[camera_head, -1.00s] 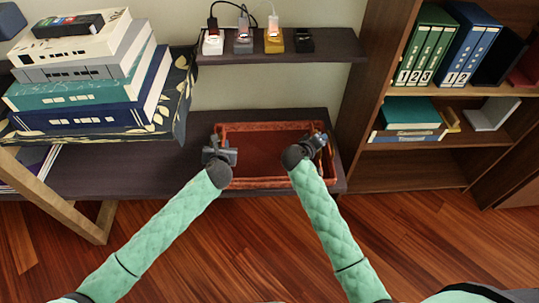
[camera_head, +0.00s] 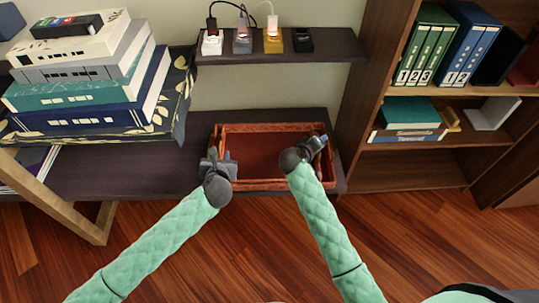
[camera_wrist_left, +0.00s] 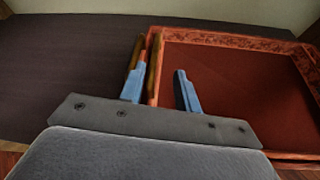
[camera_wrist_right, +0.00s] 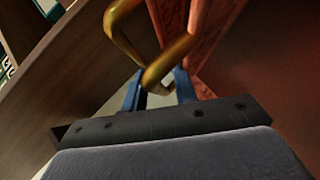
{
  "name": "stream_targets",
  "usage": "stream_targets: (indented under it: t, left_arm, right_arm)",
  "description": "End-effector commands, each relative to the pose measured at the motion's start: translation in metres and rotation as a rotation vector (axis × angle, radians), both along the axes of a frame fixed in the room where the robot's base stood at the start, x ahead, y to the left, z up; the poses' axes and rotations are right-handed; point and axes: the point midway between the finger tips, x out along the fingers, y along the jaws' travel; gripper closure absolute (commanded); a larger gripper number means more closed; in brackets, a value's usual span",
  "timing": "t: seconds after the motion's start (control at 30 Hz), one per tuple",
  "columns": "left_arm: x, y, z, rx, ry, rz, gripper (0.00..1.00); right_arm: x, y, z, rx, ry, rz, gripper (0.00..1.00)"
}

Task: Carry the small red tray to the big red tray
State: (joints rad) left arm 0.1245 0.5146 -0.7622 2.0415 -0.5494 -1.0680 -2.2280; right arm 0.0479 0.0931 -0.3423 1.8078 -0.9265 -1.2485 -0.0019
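A red tray (camera_head: 265,126) with a patterned rim lies on the dark low shelf. I cannot tell whether it is the small or the big one, and no separate second tray is clear. My left gripper (camera_head: 218,160) is at its left end. In the left wrist view its fingers (camera_wrist_left: 160,90) are apart, on either side of the tray's left wall (camera_wrist_left: 154,92) and gold handle (camera_wrist_left: 153,60). My right gripper (camera_head: 318,146) is at the right end. In the right wrist view its fingers (camera_wrist_right: 158,92) are apart around a gold handle (camera_wrist_right: 165,62); contact is unclear.
A stack of books (camera_head: 90,75) stands at left, and a bookcase (camera_head: 355,90) stands close at right. Wooden floor (camera_head: 240,240) lies in front.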

Motion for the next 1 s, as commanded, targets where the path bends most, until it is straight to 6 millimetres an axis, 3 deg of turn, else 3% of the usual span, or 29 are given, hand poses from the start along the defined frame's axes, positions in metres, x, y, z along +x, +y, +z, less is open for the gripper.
stream_targets:
  t: [0.3, 0.5, 1.0]
  left_arm:
    - [0.000, 0.000, 0.001, 0.000, 0.000, 0.000, 0.67]
    - [0.000, 0.000, 0.001, 0.000, 0.000, 0.000, 0.67]
    - [0.000, 0.000, 0.001, 0.000, 0.000, 0.000, 0.67]
  right_arm:
    - [-0.043, 0.040, 0.024, 0.005, 0.001, 0.003, 0.68]
    - [-0.061, 0.056, 0.035, 0.004, 0.001, 0.002, 0.68]
    - [-0.068, 0.062, 0.040, 0.002, -0.001, 0.002, 0.68]
